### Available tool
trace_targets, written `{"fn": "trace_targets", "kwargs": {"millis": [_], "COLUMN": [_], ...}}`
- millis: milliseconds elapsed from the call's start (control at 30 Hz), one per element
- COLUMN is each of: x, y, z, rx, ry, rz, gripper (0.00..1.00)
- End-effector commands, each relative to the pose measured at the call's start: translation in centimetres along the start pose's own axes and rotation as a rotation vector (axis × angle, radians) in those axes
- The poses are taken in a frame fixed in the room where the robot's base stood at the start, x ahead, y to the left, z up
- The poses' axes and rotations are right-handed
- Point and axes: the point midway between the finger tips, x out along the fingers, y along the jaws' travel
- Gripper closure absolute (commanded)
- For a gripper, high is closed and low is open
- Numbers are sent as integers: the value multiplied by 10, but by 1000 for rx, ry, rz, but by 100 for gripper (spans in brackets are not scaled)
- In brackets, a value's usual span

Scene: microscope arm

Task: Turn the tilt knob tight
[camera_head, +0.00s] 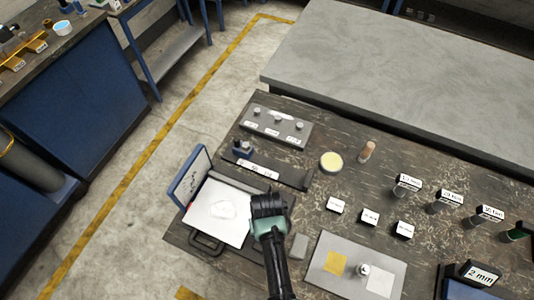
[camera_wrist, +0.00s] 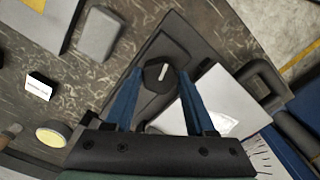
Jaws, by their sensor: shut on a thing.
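The tilt knob (camera_wrist: 157,76) is a black, faceted knob with a white line on its face. It shows in the wrist view on a dark flat base (camera_wrist: 190,45). My gripper (camera_wrist: 164,72) has its blue fingers on either side of the knob and is shut on it. In the head view my gripper (camera_head: 268,203) is over the right edge of a white plate (camera_head: 217,213), and it hides the knob. The white plate bears a pale irregular patch and also shows in the wrist view (camera_wrist: 220,95). How tight the knob is cannot be seen.
A blue-framed panel (camera_head: 189,177) stands left of the plate, with a black handle (camera_head: 206,243) in front. A grey block (camera_head: 299,246) and a grey tray (camera_head: 322,262) lie to the right. Small labelled blocks and a yellow-topped round dish (camera_head: 331,162) stand farther back.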

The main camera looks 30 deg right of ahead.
Motion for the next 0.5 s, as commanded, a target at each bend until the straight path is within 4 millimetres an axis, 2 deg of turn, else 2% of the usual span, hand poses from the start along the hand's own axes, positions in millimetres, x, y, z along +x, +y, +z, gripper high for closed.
{"fn": "trace_targets", "kwargs": {"millis": [200, 500], "x": [-2, -2], "y": [0, 0], "z": [-1, -1], "rx": [163, 300], "ry": [2, 2], "rz": [0, 0], "gripper": [100, 100]}}
